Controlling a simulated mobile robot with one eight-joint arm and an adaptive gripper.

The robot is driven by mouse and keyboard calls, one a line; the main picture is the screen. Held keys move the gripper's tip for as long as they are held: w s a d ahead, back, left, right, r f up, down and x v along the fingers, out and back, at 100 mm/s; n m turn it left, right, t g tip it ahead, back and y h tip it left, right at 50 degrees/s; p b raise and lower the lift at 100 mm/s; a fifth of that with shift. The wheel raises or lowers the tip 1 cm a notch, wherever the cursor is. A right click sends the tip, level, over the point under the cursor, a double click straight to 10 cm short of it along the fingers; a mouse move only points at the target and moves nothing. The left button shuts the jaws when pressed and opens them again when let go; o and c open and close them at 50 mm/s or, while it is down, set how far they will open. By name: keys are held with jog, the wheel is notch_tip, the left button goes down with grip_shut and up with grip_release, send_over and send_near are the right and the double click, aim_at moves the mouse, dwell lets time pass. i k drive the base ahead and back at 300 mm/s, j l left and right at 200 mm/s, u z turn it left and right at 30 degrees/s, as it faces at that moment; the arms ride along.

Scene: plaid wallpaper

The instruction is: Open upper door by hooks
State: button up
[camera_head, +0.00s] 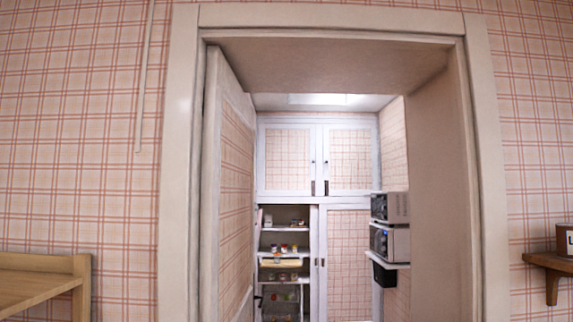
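Through the open doorway, a white-framed cupboard stands at the far end of a small room. Its upper left door (287,158) and upper right door (350,158) both have plaid panels and look closed. Small dark fittings, perhaps the hooks, sit near their meeting edges: one on the left (312,188) and one on the right (326,187). They are too small to tell their shape. My gripper is not in view.
The room door (235,190) stands swung inward on the left of the white door frame (183,160). Below, shelves (284,232) with food are exposed beside a closed lower right door (347,260). Microwaves (390,243) on shelves jut from the right wall. A wooden table (40,265) stands left.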

aim_at(288, 152)
jog(key=i, duration=1.5)
jog(key=i+j, duration=0.15)
jog(key=i, duration=2.85)
jog(key=i+j, duration=0.1)
jog(key=i, duration=1.35)
jog(key=i+j, duration=0.1)
jog(key=i, duration=1.4)
jog(key=l+z, duration=0.05)
jog(key=l, duration=0.05)
